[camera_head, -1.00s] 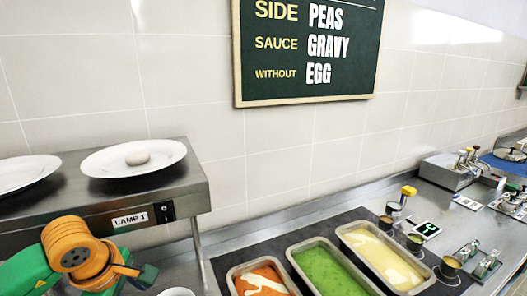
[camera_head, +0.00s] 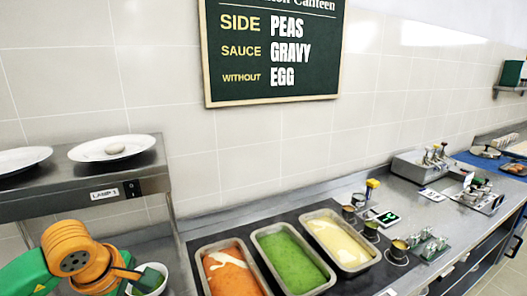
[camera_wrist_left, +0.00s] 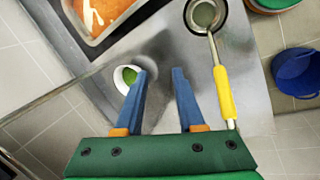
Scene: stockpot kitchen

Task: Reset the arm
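My left arm, green and orange, comes in at the lower left of the head view. My left gripper (camera_wrist_left: 160,74) is open and empty in the left wrist view, its two blue fingers apart. A white cup with green content (camera_wrist_left: 125,78) stands just left of the left fingertip in that view; I cannot tell whether they touch. The cup also shows beside the gripper in the head view (camera_head: 151,279). A ladle with a yellow handle (camera_wrist_left: 224,92) lies right of the fingers, its bowl in a round metal pot (camera_wrist_left: 190,14). My right gripper is not in view.
Orange (camera_head: 230,270), green (camera_head: 290,262) and cream (camera_head: 338,243) food trays sit on the counter. A heat-lamp shelf (camera_head: 85,187) with two plates stands above my arm. A menu board (camera_head: 272,50) hangs behind. A blue bucket (camera_wrist_left: 297,73) is at the right.

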